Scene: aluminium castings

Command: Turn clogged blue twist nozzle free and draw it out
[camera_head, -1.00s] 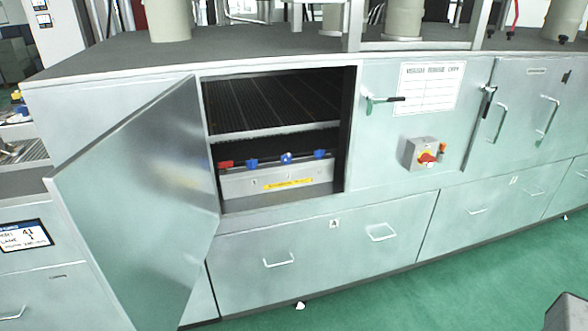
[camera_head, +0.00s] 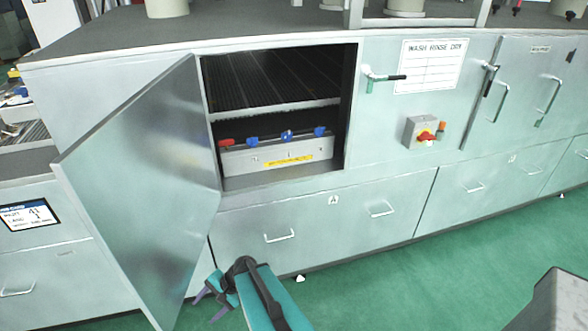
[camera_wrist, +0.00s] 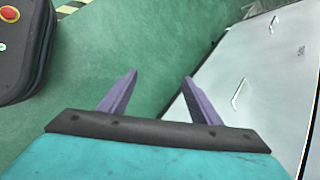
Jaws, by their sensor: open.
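Several small nozzles stand in a row on a grey manifold box (camera_head: 268,158) inside the open cabinet bay. The leftmost nozzle (camera_head: 226,142) is red. To its right are a left blue nozzle (camera_head: 252,139), a middle blue nozzle (camera_head: 286,135) with a whitish spot, and a right blue nozzle (camera_head: 319,131). I cannot tell from their look which is clogged. My gripper (camera_head: 208,303) is low in front of the cabinet, well below and apart from the nozzles. Its purple fingers are spread and empty in the wrist view (camera_wrist: 160,80), which shows no nozzle.
The hinged cabinet door (camera_head: 140,190) stands open on the left of the bay. A slatted shelf (camera_head: 270,85) hangs above the nozzles. A red rotary switch (camera_head: 426,134) and a handle (camera_head: 384,78) project on the right.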

